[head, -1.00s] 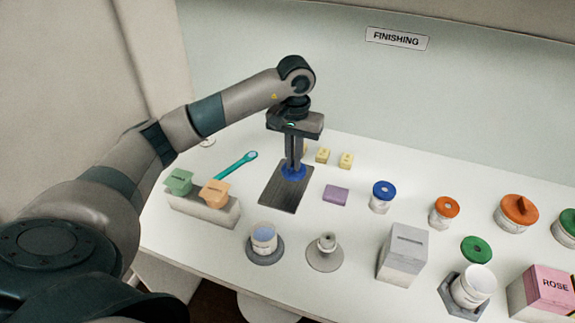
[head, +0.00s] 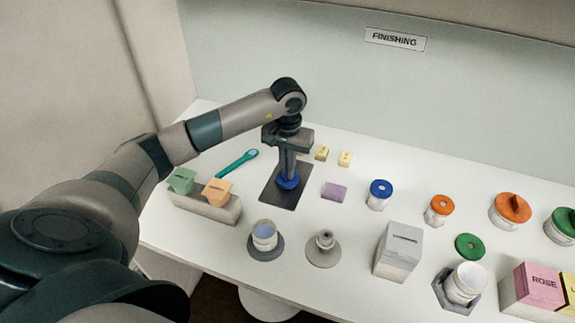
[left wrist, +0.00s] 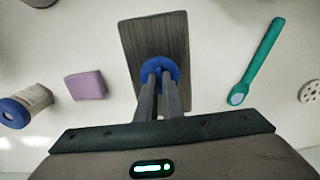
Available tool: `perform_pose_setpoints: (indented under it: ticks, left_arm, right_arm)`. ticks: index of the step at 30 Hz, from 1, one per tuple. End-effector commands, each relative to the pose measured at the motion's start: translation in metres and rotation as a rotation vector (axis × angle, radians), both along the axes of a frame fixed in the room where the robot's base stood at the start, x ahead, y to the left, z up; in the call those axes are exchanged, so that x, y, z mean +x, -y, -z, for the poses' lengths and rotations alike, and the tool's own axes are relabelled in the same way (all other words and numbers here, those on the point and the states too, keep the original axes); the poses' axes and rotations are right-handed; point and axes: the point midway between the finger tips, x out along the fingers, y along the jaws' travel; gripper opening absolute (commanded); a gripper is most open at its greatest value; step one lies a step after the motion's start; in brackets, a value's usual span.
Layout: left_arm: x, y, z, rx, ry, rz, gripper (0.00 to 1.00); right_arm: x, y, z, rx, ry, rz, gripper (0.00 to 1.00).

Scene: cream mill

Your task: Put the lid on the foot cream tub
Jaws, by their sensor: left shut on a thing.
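My left gripper (head: 288,176) is shut on the blue lid (head: 287,183) over the dark rectangular mat (head: 270,199). In the left wrist view the fingers (left wrist: 165,82) meet at the middle of the blue lid (left wrist: 153,68), with the dark mat (left wrist: 135,30) behind it. I cannot tell whether the lid still touches the mat. An open tub with bluish contents (head: 264,235) stands on a round grey base at the front. Another open tub with a pale inside (head: 467,282) stands in a grey holder at right. I cannot read which is foot cream. My right gripper is not in view.
A teal spatula (head: 237,160) lies left of the mat and a purple block (head: 334,191) right of it. A blue-topped jar (head: 379,194), orange-topped jars, a green lid (head: 469,246) and a grey box (head: 399,250) stand to the right. A grey cone-shaped stand (head: 324,250) is at the front.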

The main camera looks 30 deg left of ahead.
Motion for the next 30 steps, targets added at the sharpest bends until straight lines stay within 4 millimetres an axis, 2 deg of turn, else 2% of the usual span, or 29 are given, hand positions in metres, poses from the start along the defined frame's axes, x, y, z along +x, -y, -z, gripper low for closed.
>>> perform_pose_setpoints:
  ticks: [14, 15, 17, 30]
  left_arm:
    - [0.0003, -0.0003, 0.006, 0.0, 0.001, 0.0, 0.0]
    - [0.0004, -0.0002, 0.0047, 0.0, 0.001, 0.0, 0.14]
    - [0.0003, -0.0002, 0.0045, 0.0, 0.001, 0.0, 0.25]
    - [0.0001, -0.0002, 0.0016, 0.0, 0.001, 0.0, 0.25]
  right_arm:
    - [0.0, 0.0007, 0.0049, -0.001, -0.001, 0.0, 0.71]
    - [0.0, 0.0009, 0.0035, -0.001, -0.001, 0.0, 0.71]
    - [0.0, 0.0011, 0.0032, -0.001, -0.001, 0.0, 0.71]
    - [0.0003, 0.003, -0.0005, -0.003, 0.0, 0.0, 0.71]
